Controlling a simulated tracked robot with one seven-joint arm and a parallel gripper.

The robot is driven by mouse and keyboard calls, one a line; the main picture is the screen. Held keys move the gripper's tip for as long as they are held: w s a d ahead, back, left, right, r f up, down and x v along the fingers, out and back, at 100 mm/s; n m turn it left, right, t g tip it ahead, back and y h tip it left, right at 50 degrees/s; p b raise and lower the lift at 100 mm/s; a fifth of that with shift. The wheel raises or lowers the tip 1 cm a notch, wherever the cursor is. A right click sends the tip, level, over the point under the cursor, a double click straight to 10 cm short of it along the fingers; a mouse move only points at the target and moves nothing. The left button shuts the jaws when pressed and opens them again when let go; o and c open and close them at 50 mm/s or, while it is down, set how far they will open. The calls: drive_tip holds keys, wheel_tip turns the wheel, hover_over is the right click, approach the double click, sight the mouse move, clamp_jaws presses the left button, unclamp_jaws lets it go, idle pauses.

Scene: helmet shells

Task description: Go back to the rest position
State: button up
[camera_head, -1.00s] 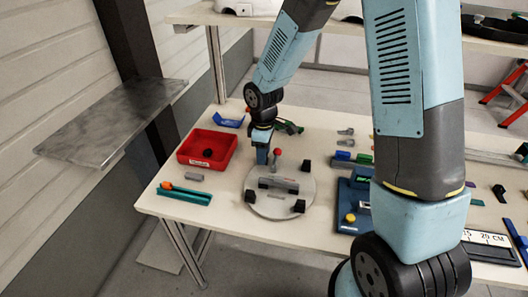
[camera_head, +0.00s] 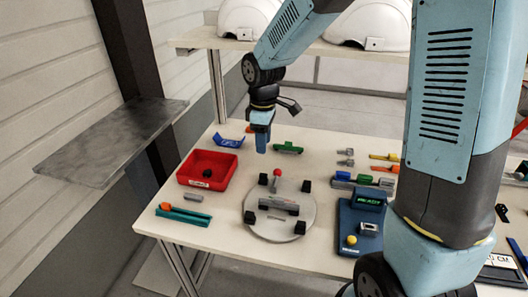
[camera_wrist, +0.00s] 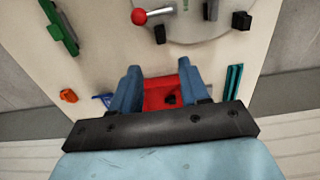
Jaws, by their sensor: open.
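My gripper (camera_head: 262,150) hangs above the table (camera_head: 225,245), open and empty, behind the round grey plate (camera_head: 255,228). In the wrist view its two blue fingers (camera_wrist: 158,82) stand apart, with the red tray (camera_wrist: 160,98) seen between them. The plate carries black blocks, a grey bar and a red-knobbed lever (camera_head: 277,173). The fingers appear clear of the lever, which also shows in the wrist view (camera_wrist: 139,17). The red tray (camera_head: 225,176) holds a small black piece.
White helmet shells (camera_head: 250,16) stand on a shelf at the back. A blue device with a green display (camera_head: 368,201) sits right of the plate. A teal rail (camera_head: 184,216) lies front left. A grey wall ledge (camera_head: 110,140) juts in at left.

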drive_tip(key=shift+r, duration=0.5)
drive_tip(key=s+d+r+m+t, duration=0.3)
drive_tip(key=s+d+r+m, duration=0.3)
drive_tip(key=d+r, duration=0.5)
drive_tip(key=s+d+r+m+t, duration=0.1)
drive_tip(key=s+d+r+m, duration=0.2)
drive_tip(key=s, duration=0.4)
drive_tip(key=s+d+r+m+t, duration=0.1)
drive_tip(key=s+d+r+m, duration=0.2)
drive_tip(key=s+d+m, duration=0.2)
drive_tip(key=shift+s+d+r+m+t, duration=0.3)
drive_tip(key=shift+s+d+m, duration=0.1)
drive_tip(key=shift+s+d, duration=0.6)
drive_tip(key=shift+a, duration=0.1)
drive_tip(key=shift+c, duration=0.2)
